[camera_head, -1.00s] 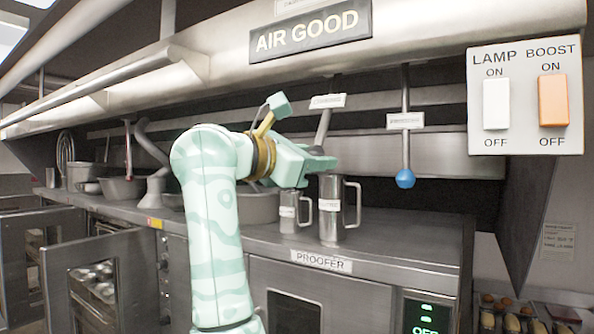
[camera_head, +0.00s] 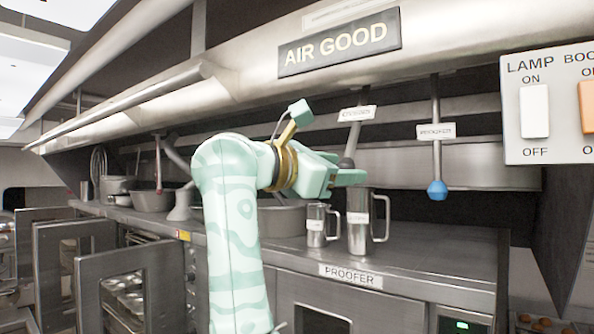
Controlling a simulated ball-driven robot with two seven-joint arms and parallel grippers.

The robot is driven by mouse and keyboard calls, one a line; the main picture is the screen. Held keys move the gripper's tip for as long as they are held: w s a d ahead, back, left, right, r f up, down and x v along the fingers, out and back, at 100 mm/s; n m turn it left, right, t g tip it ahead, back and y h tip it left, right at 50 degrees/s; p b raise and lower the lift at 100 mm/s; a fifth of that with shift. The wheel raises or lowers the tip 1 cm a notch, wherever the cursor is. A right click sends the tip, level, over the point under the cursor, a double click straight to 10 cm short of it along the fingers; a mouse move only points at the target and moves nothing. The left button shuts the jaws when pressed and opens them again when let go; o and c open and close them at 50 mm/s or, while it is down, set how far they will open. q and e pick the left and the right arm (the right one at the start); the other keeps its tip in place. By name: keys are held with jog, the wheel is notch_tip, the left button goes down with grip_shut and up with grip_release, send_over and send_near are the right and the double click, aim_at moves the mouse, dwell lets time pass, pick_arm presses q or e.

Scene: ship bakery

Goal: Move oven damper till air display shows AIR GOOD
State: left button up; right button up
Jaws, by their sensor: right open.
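The air display (camera_head: 339,42) on the hood front reads AIR GOOD. Three damper levers hang under the hood. The middle lever (camera_head: 353,138) is tilted, has a tag too blurred to read, and its lower end is hidden behind my right gripper. The right lever (camera_head: 436,150) hangs straight down with a blue knob and a tag that seems to read PROOFER. A reddish lever (camera_head: 158,170) hangs further left. My right gripper (camera_head: 350,176) is open, close to the middle lever's lower end; I cannot tell whether they touch. My left gripper is out of view.
Two steel jugs (camera_head: 359,222) stand on the counter just below my gripper. Pots (camera_head: 152,200) stand further left. Oven doors (camera_head: 116,285) stand open at lower left. A switch panel (camera_head: 550,120) marked LAMP and BOOST is at right. The proofer (camera_head: 350,300) is below the counter.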

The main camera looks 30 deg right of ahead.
jog(key=s+a+b, duration=0.1)
jog(key=a+b, duration=0.2)
jog(key=a, duration=1.1)
jog(key=shift+s+a, duration=0.3)
jog(key=shift+a, duration=0.05)
jog(key=shift+d+r, duration=0.1)
jog(key=shift+r, duration=0.05)
